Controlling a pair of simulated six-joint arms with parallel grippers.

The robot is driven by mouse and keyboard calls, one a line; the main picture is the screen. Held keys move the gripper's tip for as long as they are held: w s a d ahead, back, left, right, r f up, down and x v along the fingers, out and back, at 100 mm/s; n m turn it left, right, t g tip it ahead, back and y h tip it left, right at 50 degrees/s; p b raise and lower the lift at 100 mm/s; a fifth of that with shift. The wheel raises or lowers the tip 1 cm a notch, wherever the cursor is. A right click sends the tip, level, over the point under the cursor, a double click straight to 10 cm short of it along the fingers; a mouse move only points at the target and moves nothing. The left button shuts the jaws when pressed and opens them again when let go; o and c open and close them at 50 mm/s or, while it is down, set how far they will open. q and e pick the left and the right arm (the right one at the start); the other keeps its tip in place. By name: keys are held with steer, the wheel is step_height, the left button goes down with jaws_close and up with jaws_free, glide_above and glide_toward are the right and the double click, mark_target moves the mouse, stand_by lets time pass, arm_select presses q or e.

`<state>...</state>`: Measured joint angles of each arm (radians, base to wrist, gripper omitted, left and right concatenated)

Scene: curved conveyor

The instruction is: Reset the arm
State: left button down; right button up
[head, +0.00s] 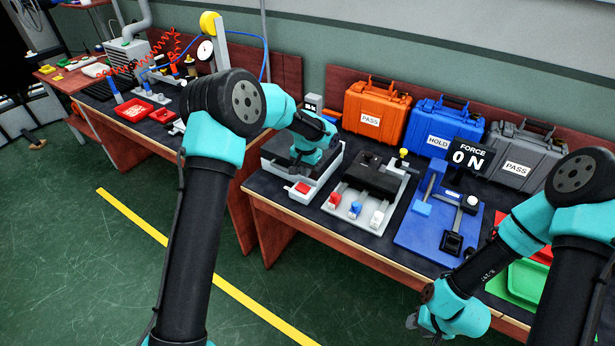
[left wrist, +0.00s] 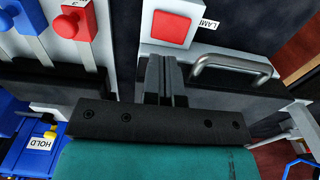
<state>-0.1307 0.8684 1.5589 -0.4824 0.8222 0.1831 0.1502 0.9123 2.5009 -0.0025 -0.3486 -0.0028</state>
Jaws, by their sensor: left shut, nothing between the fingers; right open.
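My left arm reaches over the bench in the head view. Its gripper (head: 302,160) is over the grey box (head: 327,190) with a red button (head: 303,187), and its fingertips are mostly hidden by the wrist. In the left wrist view the two fingers (left wrist: 166,75) are shut together with nothing between them. They point toward the box's front, between the red button (left wrist: 172,28) and a metal handle (left wrist: 228,64); I cannot tell whether they touch it. My right gripper (head: 413,321) is low at the front, beyond the bench edge, open and seen only in part.
Right of the box stands a switch panel (head: 342,222) with red, blue and white levers. Further right are a blue force fixture (head: 415,232) and a green tray (head: 528,282). Orange (head: 375,108), blue (head: 445,125) and grey (head: 515,155) cases stand behind.

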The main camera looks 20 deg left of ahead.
arm_select(q)
steer(key=shift+f, duration=0.1)
steer(key=shift+n+h, duration=0.5)
steer(key=shift+h, duration=0.4)
steer(key=s+f, duration=0.7)
steer(key=shift+s+a+f, duration=0.2)
steer(key=shift+a+f, duration=0.05)
steer(key=shift+f, duration=0.15)
steer(key=s+f+n, duration=0.1)
steer(key=s+f, duration=0.2)
steer(key=s, duration=0.6)
steer(key=s+a+f+n+h, duration=0.1)
steer(key=s+f, duration=0.3)
steer(key=s, duration=0.5)
steer(key=s+a+f+n+h, duration=0.1)
steer(key=s+f+n, duration=0.1)
steer(key=s, duration=0.7)
steer(key=shift+s+f+t, duration=0.3)
steer(key=shift+f+t, duration=0.1)
steer(key=shift+f, duration=0.3)
